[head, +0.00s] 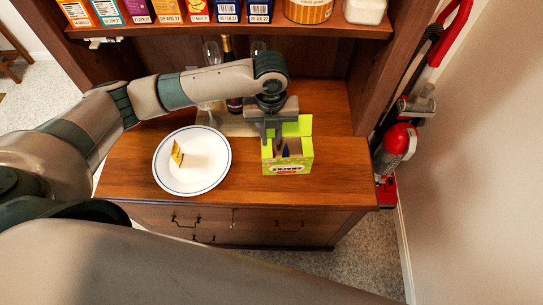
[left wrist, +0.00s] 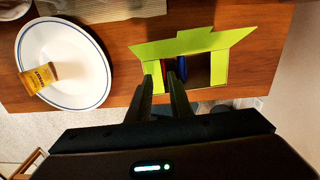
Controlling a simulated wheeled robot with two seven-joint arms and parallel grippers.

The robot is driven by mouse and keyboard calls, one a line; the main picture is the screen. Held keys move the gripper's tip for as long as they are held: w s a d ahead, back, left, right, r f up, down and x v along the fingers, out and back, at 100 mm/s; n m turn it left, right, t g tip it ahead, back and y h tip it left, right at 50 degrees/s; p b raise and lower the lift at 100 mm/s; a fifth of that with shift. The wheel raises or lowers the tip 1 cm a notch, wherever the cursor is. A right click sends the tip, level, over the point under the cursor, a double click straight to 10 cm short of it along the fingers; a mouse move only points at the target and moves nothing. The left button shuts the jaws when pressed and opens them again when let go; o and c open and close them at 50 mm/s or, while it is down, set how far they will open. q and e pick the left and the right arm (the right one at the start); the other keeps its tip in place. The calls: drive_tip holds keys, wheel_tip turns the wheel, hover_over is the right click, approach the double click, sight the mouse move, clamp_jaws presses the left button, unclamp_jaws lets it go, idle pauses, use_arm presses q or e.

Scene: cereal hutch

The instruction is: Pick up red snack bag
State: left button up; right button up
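The green snack box (head: 287,168) stands on the wooden counter with its top flaps open. In the left wrist view the box (left wrist: 218,68) shows a dark inside. A narrow red strip (left wrist: 170,66), likely the red snack bag, shows there beside a blue bag (left wrist: 181,68); most of both is hidden. My left gripper (left wrist: 162,78) points down into the box opening. Its fingers are apart, with the red strip and blue bag beyond their tips, and I see nothing held. In the head view the left gripper (head: 272,134) is over the box's left part. My right gripper is not in view.
A white plate (head: 177,183) with a yellow snack bag (head: 177,153) on it sits left of the box. Glasses (head: 212,54) and a dark bottle (head: 228,52) stand behind. A shelf with several cereal boxes (head: 197,10) hangs above. A red vacuum (head: 398,140) stands right of the hutch.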

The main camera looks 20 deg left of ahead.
sight(271, 150)
use_arm(q)
drive_tip(key=shift+s+d+f+p, duration=0.1)
drive_tip(key=shift+s+f+p, duration=0.05)
drive_tip(key=shift+f+p, duration=0.7)
wheel_tip(271, 150, down, 2)
drive_tip(key=shift+f+p, duration=0.1)
drive_tip(key=shift+p, duration=0.35)
drive_tip(key=shift+f, duration=0.65)
drive_tip(key=shift+c, duration=0.6)
clamp_jaws()
